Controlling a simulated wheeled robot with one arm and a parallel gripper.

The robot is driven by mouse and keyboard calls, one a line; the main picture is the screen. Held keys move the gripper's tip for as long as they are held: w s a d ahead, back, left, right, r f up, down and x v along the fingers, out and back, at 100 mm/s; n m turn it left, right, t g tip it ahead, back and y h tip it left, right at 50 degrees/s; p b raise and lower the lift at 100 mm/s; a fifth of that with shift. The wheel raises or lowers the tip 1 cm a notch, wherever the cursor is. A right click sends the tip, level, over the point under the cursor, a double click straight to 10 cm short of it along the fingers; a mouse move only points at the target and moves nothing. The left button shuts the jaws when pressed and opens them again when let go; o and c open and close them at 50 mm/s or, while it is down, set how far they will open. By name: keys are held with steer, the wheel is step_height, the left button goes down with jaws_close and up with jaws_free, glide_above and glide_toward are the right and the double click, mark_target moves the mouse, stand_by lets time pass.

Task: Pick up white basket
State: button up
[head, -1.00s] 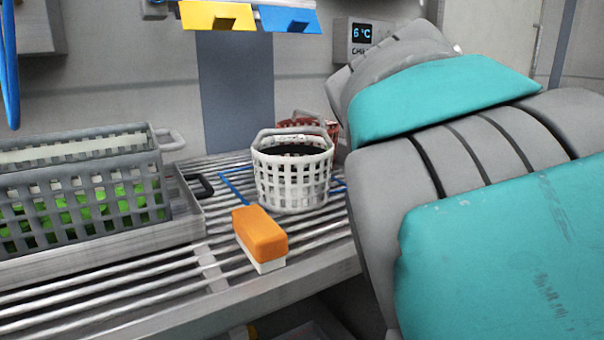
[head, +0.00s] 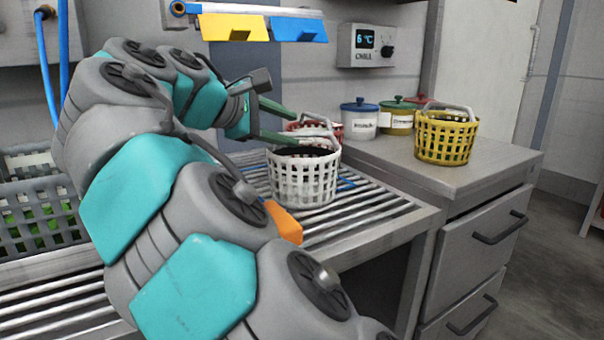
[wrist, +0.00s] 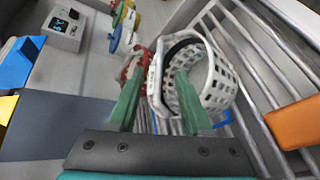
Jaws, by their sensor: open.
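The white basket (head: 302,182) stands upright on the slatted rack, with a dark inside and a raised handle. In the head view my gripper (head: 292,122) reaches in from the left, its green fingers at the height of the basket's handle. In the wrist view my gripper (wrist: 160,95) is open, and the white basket (wrist: 222,88) shows beyond and around the right finger. The handle (wrist: 157,72) shows between the two fingers. I cannot tell whether a finger touches the basket.
A red basket (head: 308,128) stands just behind the white one. An orange-topped block (head: 286,222) lies in front, partly behind my arm. A yellow basket (head: 446,138) and lidded jars (head: 360,120) stand on the counter at right. A grey crate (head: 38,222) with greens is at left.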

mark_target(309, 134)
steer(key=x, duration=0.7)
steer(key=shift+d, duration=0.3)
steer(key=shift+c, duration=0.3)
jaws_close()
stand_by(0.8)
